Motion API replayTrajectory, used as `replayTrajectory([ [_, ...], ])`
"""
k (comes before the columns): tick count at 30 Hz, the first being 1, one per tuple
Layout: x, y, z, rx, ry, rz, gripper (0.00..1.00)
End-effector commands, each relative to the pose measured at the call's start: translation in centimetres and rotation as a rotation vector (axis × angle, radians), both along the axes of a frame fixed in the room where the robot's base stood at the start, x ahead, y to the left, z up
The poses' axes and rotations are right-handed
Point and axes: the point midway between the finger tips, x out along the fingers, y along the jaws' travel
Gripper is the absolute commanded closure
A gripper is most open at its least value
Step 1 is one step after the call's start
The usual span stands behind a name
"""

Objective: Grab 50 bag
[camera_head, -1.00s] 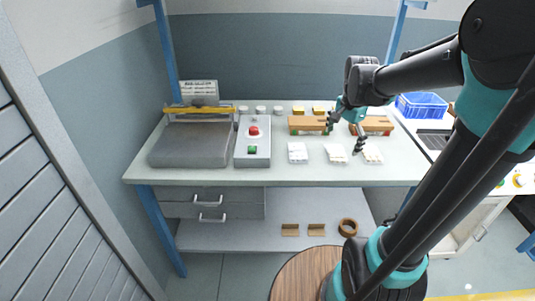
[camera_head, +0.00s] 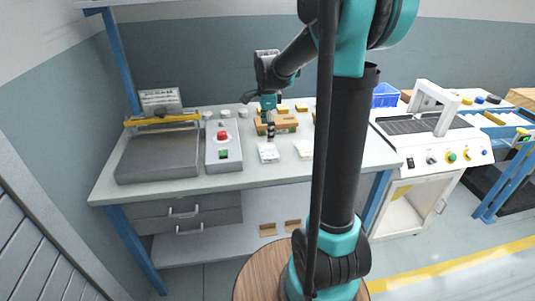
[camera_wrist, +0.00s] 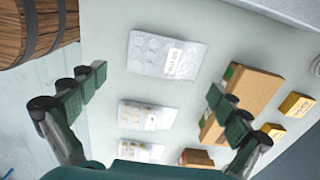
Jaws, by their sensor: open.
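White flat bags lie on the bench. In the head view one bag (camera_head: 268,153) is just below my gripper (camera_head: 270,134), and a second bag (camera_head: 304,149) lies to its right, partly behind my arm. The wrist view shows three bags: a large near one (camera_wrist: 150,52) with a printed label, a middle one (camera_wrist: 140,115) and a far one (camera_wrist: 135,150). The label numbers are too small to read. In the wrist view my gripper (camera_wrist: 157,90) is open and empty, its fingers spread above the bags, apart from them.
Brown open boxes (camera_head: 286,122) stand behind the bags, with small yellow boxes (camera_head: 301,107) further back. A control box with a red button (camera_head: 222,136) and a flat grey machine (camera_head: 157,156) are at left. A blue basket (camera_head: 385,96) is at right. A wooden barrel (camera_wrist: 35,30) shows in the wrist view.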

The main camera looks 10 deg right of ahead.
Motion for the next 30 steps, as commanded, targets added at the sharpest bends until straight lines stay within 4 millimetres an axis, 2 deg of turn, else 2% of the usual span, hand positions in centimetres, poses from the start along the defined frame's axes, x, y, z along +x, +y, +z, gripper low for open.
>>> replayTrajectory([
  [3,0.0,0.0,-1.7,0.000,0.000,0.000,0.00],
  [11,-0.1,-0.1,-3.3,0.000,0.000,0.000,0.00],
  [21,-0.5,-0.3,-7.5,0.000,0.000,0.001,0.00],
  [30,-0.6,-0.3,-8.0,0.000,0.000,0.001,0.00],
])
